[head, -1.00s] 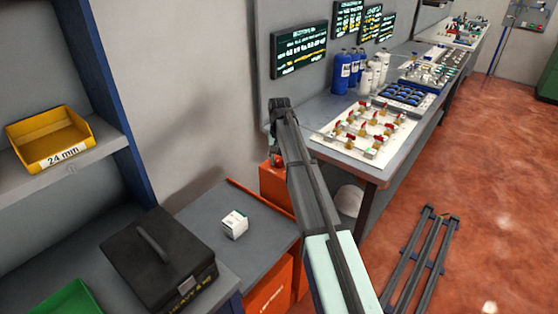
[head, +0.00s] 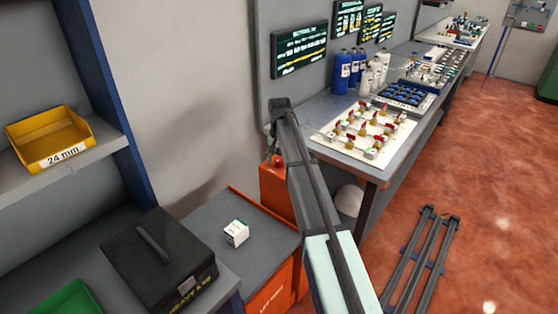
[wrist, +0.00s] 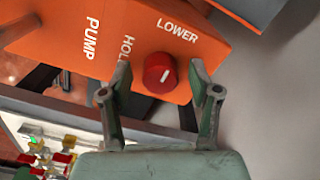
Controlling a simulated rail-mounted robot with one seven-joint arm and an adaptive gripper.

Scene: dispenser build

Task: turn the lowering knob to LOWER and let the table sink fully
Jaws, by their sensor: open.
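The red knob (wrist: 160,73) with a white pointer mark sits on an orange panel (wrist: 98,30) lettered PUMP, HOLD and LOWER in the wrist view. The mark slants up toward the LOWER side. My gripper (wrist: 160,80) is open, with a finger on each side of the knob and visible gaps between. In the head view my gripper (head: 280,103) is seen from behind, above the orange housing (head: 275,190). The grey-topped lift table (head: 205,218) has an orange body and carries a small white box (head: 236,233). The HOLD lettering is partly hidden by a finger.
A black heavy case (head: 160,260) stands on the shelf bench left of the table. A long workbench (head: 345,165) with a valve board (head: 367,131) runs along the wall at right. A dark frame (head: 422,260) lies on the red floor.

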